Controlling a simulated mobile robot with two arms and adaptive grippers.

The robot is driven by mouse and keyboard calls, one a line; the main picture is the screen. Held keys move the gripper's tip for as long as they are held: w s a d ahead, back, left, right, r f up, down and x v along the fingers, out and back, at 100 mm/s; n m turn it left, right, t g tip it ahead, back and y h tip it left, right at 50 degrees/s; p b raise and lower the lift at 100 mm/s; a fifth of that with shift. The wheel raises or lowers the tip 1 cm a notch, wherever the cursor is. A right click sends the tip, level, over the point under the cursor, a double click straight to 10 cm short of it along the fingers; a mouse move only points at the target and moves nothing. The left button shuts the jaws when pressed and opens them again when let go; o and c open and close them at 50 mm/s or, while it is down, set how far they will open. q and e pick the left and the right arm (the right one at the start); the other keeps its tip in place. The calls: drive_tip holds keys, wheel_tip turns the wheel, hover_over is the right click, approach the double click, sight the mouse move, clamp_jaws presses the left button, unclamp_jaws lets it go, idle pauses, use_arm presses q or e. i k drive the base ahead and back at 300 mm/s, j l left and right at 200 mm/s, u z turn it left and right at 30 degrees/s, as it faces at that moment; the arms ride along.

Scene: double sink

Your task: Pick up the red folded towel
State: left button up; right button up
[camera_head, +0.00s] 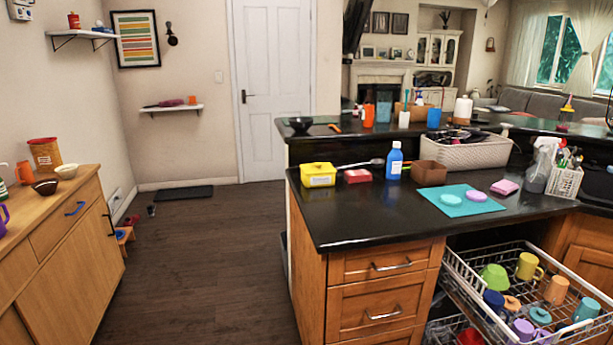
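A small red folded item, which looks like the red folded towel (357,176), lies flat on the black counter (345,220) near its back edge. It sits between a yellow box (318,175) on its left and a blue bottle (394,161) on its right, apart from both. Neither of my grippers shows in the head view.
A brown container (429,173), a teal mat (460,204) with two round pieces, and a pink folded item (505,187) lie farther right. A pulled-out dish rack (455,270) with cups juts below the counter.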

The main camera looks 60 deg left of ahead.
sight(351, 176)
drive_tip(key=u, duration=1.7)
